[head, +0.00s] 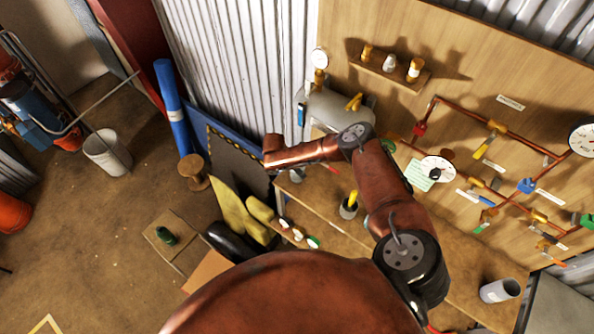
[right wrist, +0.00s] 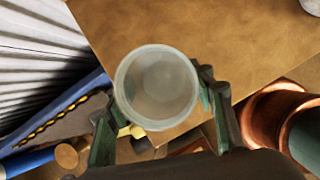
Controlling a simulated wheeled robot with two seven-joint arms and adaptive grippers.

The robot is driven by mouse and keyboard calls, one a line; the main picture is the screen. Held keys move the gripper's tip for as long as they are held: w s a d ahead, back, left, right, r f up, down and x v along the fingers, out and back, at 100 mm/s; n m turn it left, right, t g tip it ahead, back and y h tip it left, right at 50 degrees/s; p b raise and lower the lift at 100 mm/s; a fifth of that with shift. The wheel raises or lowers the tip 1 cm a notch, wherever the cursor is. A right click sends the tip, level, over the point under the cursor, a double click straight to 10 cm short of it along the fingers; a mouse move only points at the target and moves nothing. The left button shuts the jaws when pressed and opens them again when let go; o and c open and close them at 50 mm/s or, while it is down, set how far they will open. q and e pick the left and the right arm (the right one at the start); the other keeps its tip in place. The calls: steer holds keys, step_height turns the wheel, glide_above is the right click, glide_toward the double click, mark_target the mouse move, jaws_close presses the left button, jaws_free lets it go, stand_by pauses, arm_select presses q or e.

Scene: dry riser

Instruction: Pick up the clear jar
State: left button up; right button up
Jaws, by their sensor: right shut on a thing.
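The clear jar (right wrist: 157,87) shows in the right wrist view as a round, frosted, see-through shape, seen end-on. My right gripper (right wrist: 152,108) has its green fingers on either side of the jar and is shut on it. The jar overlaps the edge of the wooden bench top (right wrist: 215,50). I cannot tell whether it touches the bench or hangs above it. In the head view, my right arm reaches over the bench (head: 335,225) toward its left end; the jar and gripper are not clear there. My left gripper is in neither view.
A pot with a yellow-handled item (head: 349,208) and a grey cylinder (head: 500,290) stand on the bench. The board behind carries copper pipes, valves and gauges (head: 437,169). A blue roll (head: 172,105) and a wooden spool (head: 193,171) stand left of the bench.

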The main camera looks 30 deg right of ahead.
steer(key=shift+r, duration=0.15)
steer(key=shift+r, duration=0.25)
step_height(320, 180, up, 2)
steer(key=shift+w+r, duration=0.1)
steer(key=shift+r, duration=0.1)
steer(key=w+a+r+b, duration=0.2)
steer(key=a+r+b, duration=0.3)
steer(key=a+r, duration=0.7)
arm_select(q)
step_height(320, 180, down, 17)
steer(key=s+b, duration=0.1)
steer(key=b, duration=1.1)
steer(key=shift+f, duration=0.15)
arm_select(e)
steer(key=s+a+f+m+g+y, duration=0.2)
steer(key=s+m, duration=0.7)
steer(key=s, duration=0.1)
steer(key=s+a+f+m+g+y, duration=0.2)
steer(key=s+m+g, duration=0.1)
steer(key=s+m, duration=0.6)
steer(key=shift+s+a+f+m+y, duration=0.2)
steer(key=shift+s+a+m+y, duration=0.15)
steer(key=shift+s, duration=0.95)
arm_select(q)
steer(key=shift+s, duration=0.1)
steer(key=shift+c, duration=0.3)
arm_select(e)
steer(key=shift+d, duration=0.15)
